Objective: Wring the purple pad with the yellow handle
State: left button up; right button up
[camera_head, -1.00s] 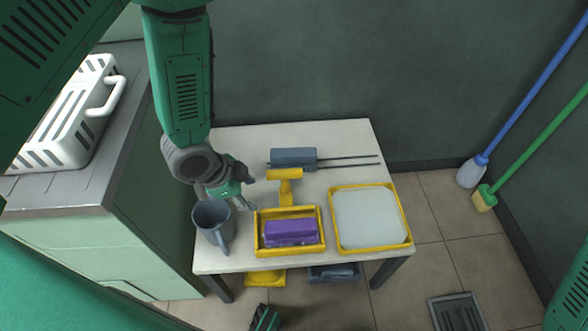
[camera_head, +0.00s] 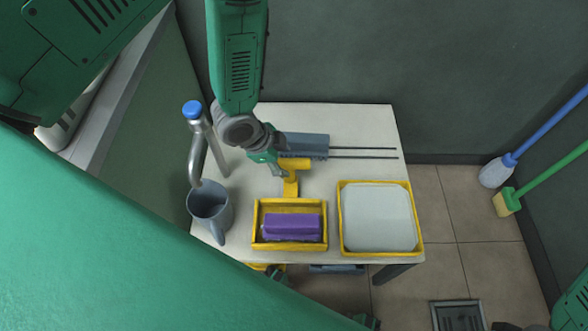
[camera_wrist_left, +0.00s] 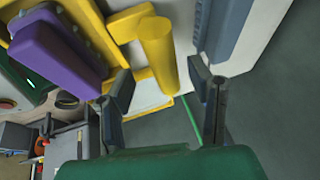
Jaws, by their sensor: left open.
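The purple pad (camera_head: 292,226) lies in a yellow tray-like press (camera_head: 290,246) at the front of the white table. The yellow handle (camera_head: 292,174) is T-shaped and rises behind the press. My left gripper (camera_head: 281,160) is at the handle's top left end in the head view. In the left wrist view, the open left gripper (camera_wrist_left: 164,92) has its fingers apart, with the yellow handle bar (camera_wrist_left: 156,50) just beyond and between them. I cannot tell if they touch. The purple pad (camera_wrist_left: 55,55) shows at upper left there. My right gripper is not clearly seen.
A yellow-rimmed tray with a pale pad (camera_head: 378,217) stands right of the press. A grey jug (camera_head: 211,206) stands at left under a blue-topped faucet (camera_head: 194,110). A grey tool with two rods (camera_head: 305,145) lies behind the handle. A mop and a green broom lean at right.

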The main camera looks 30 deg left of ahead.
aim_at(290, 182)
pick_arm(q)
jog(key=b+x, duration=0.1)
jog(key=x, duration=0.5)
jog(key=shift+w+d+f+b, duration=0.1)
jog(key=shift+d+f+b, duration=0.05)
jog(key=shift+f+b, duration=0.15)
jog(key=shift+r, duration=0.1)
grip_shut()
